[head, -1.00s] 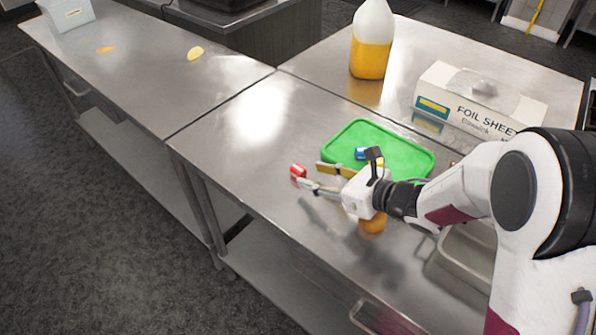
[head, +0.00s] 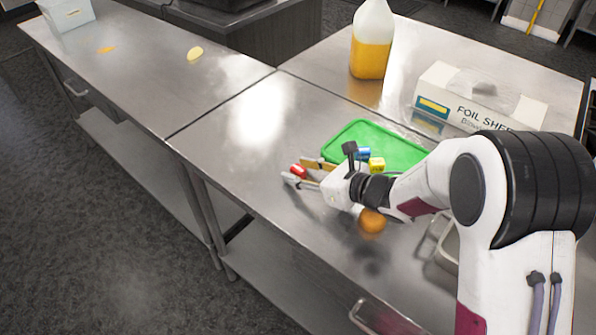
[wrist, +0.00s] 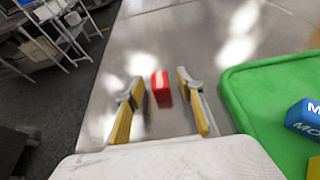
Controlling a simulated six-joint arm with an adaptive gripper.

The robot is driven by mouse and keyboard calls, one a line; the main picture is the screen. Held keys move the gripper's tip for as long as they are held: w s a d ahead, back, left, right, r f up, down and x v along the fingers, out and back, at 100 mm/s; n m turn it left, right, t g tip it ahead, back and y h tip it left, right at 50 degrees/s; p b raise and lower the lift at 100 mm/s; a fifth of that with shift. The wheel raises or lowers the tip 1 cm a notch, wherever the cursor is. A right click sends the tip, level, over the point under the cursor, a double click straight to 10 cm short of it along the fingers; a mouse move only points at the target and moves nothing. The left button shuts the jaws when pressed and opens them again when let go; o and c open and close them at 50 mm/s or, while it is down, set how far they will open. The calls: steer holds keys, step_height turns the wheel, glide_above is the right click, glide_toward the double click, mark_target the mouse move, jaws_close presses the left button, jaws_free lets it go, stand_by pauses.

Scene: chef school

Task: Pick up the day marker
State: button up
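A small red block (head: 298,171) with a pale mark lies on the steel table. In the wrist view the red block (wrist: 160,86) sits between and slightly beyond the fingertips, with gaps on both sides. My gripper (head: 302,172) is open, and both fingers show apart in the wrist view (wrist: 158,92). A blue block (wrist: 307,118) on the green tray has white letters starting with "MO". A yellow block (head: 377,164) lies beside the blue block (head: 363,153). No writing is readable on the red block.
The green tray (head: 345,138) is behind my gripper. An orange (head: 372,221) is near my wrist, and a metal pan is partly hidden by my arm. A foil box (head: 470,98) and a bottle (head: 371,45) stand farther back. The table left of the red block is clear.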

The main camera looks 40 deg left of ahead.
mark_target(300, 169)
steer(key=shift+a, duration=0.2)
stand_by(0.4)
steer(key=c, duration=1)
steer(key=shift+r, duration=4.95)
